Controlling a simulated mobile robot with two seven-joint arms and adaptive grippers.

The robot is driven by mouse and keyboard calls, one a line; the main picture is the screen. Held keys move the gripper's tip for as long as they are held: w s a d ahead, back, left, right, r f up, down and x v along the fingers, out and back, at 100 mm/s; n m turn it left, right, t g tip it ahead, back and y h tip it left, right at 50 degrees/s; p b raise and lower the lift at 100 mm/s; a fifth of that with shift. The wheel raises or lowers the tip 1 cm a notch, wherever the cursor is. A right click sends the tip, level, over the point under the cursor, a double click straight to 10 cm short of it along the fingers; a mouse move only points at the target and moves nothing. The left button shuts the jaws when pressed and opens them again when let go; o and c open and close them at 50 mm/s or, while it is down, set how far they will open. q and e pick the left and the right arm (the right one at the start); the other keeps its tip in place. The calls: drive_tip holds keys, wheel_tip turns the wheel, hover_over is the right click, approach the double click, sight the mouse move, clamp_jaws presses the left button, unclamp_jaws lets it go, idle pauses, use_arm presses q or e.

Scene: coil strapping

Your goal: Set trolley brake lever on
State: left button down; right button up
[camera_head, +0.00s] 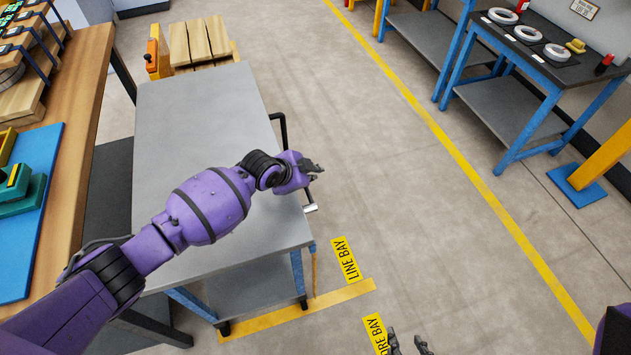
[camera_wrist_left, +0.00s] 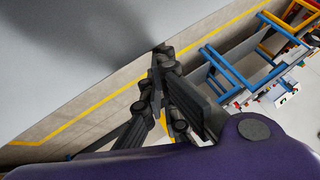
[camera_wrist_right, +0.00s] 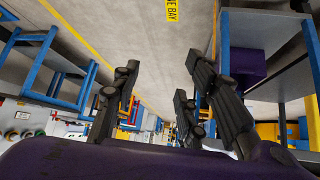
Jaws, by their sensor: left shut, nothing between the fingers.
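The trolley (camera_head: 190,110) has a grey top, blue legs and dark castors, and stands left of centre in the head view. A black handle bar (camera_head: 282,128) shows at its right side. A small pale-tipped lever (camera_head: 310,208) sticks out at its right edge, probably the brake lever. My left gripper (camera_head: 315,168) is shut and empty beside the trolley's right edge, just above the pale tip in the picture; I cannot tell whether it touches anything. The left wrist view shows its closed fingers (camera_wrist_left: 160,85) near the grey top (camera_wrist_left: 70,50). My right gripper (camera_head: 408,344) is open and empty over the floor, with fingers apart in the right wrist view (camera_wrist_right: 160,100).
A wooden bench (camera_head: 85,105) stands left of the trolley. A blue-framed table (camera_head: 540,60) with white coils is at the upper right. A yellow post (camera_head: 605,155) stands on a blue base. Yellow LINE BAY sign (camera_head: 346,259) and tape mark the floor. The floor right of the trolley is clear.

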drive_tip(key=shift+w, duration=0.2)
use_arm(q)
drive_tip(key=shift+r, duration=0.1)
use_arm(e)
drive_tip(key=shift+s, duration=0.1)
use_arm(q)
drive_tip(key=w+d+r+p+v, duration=0.1)
drive_tip(key=r+p+v, duration=0.1)
drive_tip(key=v, duration=1)
drive_tip(key=shift+w+d+r+p, duration=0.15)
drive_tip(key=shift+w+r+p, duration=0.15)
drive_tip(key=shift+p, duration=0.35)
use_arm(e)
drive_tip(key=r, duration=0.1)
drive_tip(key=a+r, duration=0.1)
drive_tip(key=shift+r, duration=0.4)
use_arm(q)
drive_tip(key=shift+s+f, duration=0.1)
drive_tip(key=shift+f, duration=0.05)
